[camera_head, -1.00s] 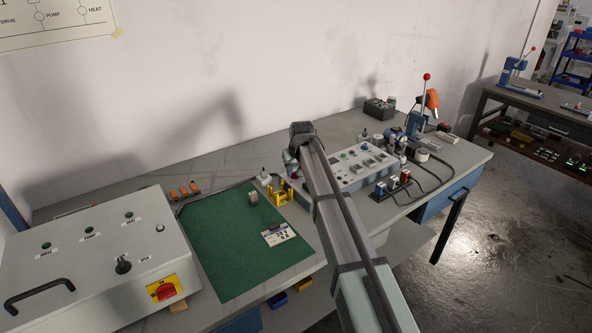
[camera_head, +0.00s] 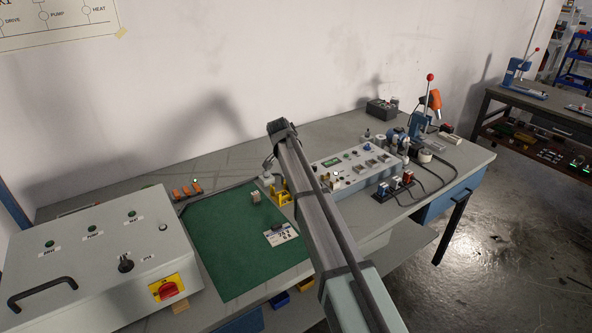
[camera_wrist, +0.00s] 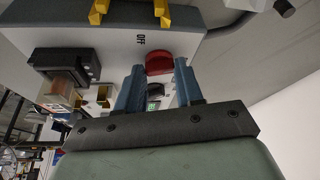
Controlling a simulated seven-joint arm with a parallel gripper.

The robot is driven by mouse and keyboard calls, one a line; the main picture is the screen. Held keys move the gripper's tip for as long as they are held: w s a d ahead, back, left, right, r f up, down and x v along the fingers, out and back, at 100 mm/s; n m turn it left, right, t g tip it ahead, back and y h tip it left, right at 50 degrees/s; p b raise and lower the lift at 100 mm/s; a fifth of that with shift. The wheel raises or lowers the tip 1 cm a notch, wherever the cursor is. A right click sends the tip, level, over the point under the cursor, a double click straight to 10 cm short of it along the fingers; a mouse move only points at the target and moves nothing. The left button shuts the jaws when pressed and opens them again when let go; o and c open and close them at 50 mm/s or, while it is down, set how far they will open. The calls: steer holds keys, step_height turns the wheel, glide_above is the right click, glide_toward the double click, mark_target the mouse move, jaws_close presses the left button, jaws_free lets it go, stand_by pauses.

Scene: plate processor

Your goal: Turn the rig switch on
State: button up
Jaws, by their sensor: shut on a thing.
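The rig switch, a red knob (camera_wrist: 160,61), shows in the wrist view on the side of a pale grey box, beside a rotated "OFF" label (camera_wrist: 141,40). My gripper (camera_wrist: 160,68) has its two blue-grey fingers on either side of the red knob, shut on it. In the head view my arm crosses in front of the grey control box (camera_head: 352,168), and its end is by the box's left end. The knob and my fingertips are hidden there.
Yellow brackets (camera_head: 281,190) stand close to the arm's end; they also show in the wrist view (camera_wrist: 162,12). A green mat (camera_head: 235,245) lies left, with a small block (camera_head: 255,196) and a card. A large panel box (camera_head: 90,255) with a red-yellow switch stands further left.

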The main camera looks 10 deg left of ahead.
steer(key=shift+w+a+m+g+h, duration=0.15)
steer(key=shift+m+g+h, duration=0.25)
steer(key=shift+m, duration=1.2)
steer(key=o, duration=1)
steer(key=shift+o, duration=0.2)
steer(key=shift+r, duration=0.1)
steer(key=v, duration=1.3)
steer(key=shift+a+r, duration=0.25)
